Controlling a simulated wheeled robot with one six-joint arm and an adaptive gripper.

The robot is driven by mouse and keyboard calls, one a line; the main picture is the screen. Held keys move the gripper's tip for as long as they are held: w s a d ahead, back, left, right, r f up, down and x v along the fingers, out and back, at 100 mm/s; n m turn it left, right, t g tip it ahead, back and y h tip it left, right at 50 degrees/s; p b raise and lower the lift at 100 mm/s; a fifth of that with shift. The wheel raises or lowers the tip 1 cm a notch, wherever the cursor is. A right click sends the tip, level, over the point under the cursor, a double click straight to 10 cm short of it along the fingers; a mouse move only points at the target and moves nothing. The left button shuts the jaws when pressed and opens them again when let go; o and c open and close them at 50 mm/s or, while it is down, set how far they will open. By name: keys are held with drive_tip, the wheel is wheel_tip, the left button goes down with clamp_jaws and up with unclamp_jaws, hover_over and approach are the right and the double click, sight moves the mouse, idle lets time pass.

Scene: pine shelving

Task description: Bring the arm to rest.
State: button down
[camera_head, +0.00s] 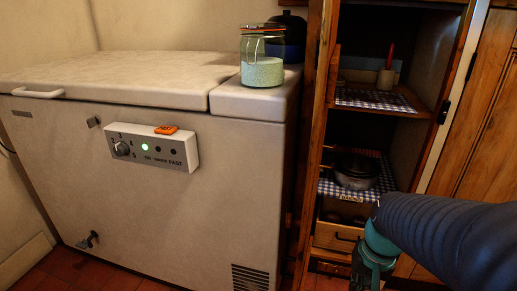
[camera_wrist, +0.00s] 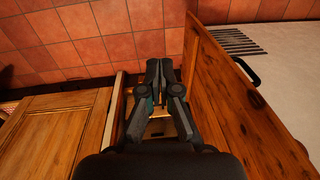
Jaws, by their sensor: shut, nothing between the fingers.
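My arm comes in from the right in the head view, in front of the open shelf unit (camera_head: 312,120). Its dark sleeved link leads to a teal joint. My gripper hangs below that joint at the bottom edge of the head view, mostly cut off. In the wrist view my gripper (camera_wrist: 162,72) is shut and empty, its dark fingers close together. It points down toward the tiled floor (camera_wrist: 95,45), between a wooden panel (camera_wrist: 235,95) on the right and a wooden door (camera_wrist: 55,125) on the left. A light wooden edge shows behind the fingers; contact cannot be told.
A chest freezer (camera_head: 190,225) fills the left, with a glass jar (camera_head: 262,72) and a dark pot (camera_head: 290,22) on top. An orange item (camera_head: 166,130) sits on its control panel. A pan (camera_head: 357,174) stands on the lower shelf. A wooden door (camera_head: 485,125) stands at right.

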drive_tip(key=s+a+r+n+t, duration=0.1)
drive_tip(key=s+a+r+t, duration=0.1)
drive_tip(key=r, duration=0.4)
drive_tip(key=s+a+r+n+t+p, duration=0.1)
drive_tip(key=s+a+r+n+t, duration=0.1)
drive_tip(key=r, duration=0.4)
drive_tip(key=shift+s+a+n+t+h, duration=0.3)
drive_tip(key=shift+a+t, duration=0.1)
drive_tip(key=shift+a, duration=0.25)
